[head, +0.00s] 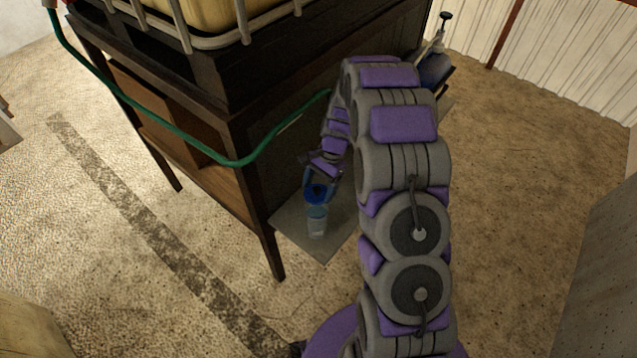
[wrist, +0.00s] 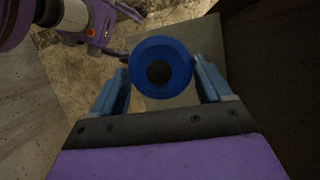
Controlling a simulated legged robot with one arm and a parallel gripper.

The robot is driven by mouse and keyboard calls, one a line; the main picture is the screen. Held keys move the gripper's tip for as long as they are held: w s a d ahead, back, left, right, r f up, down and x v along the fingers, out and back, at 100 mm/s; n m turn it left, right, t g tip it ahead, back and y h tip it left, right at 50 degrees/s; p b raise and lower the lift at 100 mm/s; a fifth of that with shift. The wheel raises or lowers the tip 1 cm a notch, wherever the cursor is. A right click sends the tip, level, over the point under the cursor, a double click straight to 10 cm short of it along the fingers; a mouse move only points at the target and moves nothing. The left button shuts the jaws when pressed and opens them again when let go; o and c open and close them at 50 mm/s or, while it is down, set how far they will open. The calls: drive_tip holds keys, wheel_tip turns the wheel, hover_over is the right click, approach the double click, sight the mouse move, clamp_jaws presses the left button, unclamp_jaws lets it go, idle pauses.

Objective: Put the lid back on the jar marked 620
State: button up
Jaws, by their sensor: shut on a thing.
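A clear jar (head: 317,222) stands upright on a grey mat beside the dark cabinet in the head view. No number is readable on it. A round blue lid (head: 317,191) with a dark centre is at the jar's top; I cannot tell whether it rests on the rim or hangs just above it. My gripper (head: 320,181) is over the jar with its jaws shut on the lid. In the wrist view the lid (wrist: 161,50) sits between the two blue fingers of my gripper (wrist: 161,82) and hides the jar below.
The dark cabinet (head: 245,130) stands close on the left of the jar, with a leg near the mat (head: 327,250). A green hose (head: 225,161) hangs across its front. A blue bottle with a pump (head: 434,68) stands at the back right. The floor at right is clear.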

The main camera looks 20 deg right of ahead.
drive_tip(key=shift+f+b, duration=1)
drive_tip(key=shift+f, duration=1.85)
drive_tip(key=shift+s+r+p, duration=0.1)
drive_tip(key=shift+p, duration=0.6)
drive_tip(key=shift+f+p, duration=0.2)
drive_tip(key=shift+p, duration=0.3)
idle(0.5)
drive_tip(key=o, duration=1)
drive_tip(key=shift+c, duration=0.2)
drive_tip(key=shift+r, duration=0.1)
